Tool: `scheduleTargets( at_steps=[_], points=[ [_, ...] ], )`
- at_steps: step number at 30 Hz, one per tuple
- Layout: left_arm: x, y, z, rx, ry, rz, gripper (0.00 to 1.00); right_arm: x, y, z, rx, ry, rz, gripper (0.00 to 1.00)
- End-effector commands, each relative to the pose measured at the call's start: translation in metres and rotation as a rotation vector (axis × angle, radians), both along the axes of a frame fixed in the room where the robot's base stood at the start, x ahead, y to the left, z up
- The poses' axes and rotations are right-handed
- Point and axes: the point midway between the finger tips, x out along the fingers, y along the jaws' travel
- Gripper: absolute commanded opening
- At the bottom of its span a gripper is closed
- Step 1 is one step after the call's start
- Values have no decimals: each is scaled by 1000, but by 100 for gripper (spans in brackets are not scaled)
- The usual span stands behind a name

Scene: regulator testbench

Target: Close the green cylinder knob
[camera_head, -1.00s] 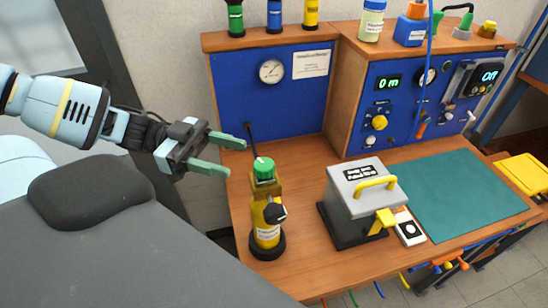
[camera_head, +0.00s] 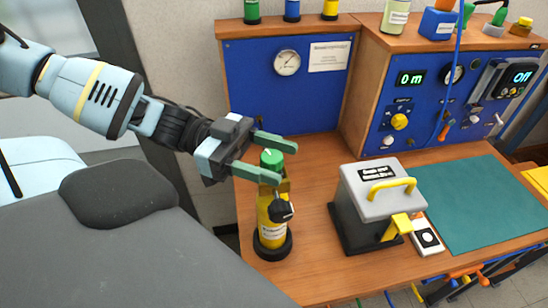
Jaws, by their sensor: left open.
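The green knob (camera_head: 271,158) tops a yellow cylinder (camera_head: 270,228) with a black base and a black side knob. The cylinder stands upright at the bench's left front. My left gripper (camera_head: 284,162) reaches in from the left and is open. Its two green fingers lie on either side of the green knob in the picture, the nearer one covering the knob's lower part. I cannot tell whether the fingers touch it. My right gripper is not in view.
A grey box (camera_head: 378,185) with a yellow handle stands right of the cylinder. A green mat (camera_head: 475,203) lies further right. A blue panel with a gauge (camera_head: 287,62) stands behind. The wooden bench (camera_head: 310,265) is clear between cylinder and box.

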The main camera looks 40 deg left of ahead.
Motion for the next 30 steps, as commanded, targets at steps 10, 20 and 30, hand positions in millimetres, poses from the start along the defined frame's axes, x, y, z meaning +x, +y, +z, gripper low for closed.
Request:
scheduleTargets(
  at_steps=[10,20,30],
  points=[
    [0,-1,1,0,-1,0,45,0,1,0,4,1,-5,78],
    [0,-1,0,0,-1,0,11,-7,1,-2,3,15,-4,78],
    [0,0,2,-2,-4,45,11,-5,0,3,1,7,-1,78]
  ],
)
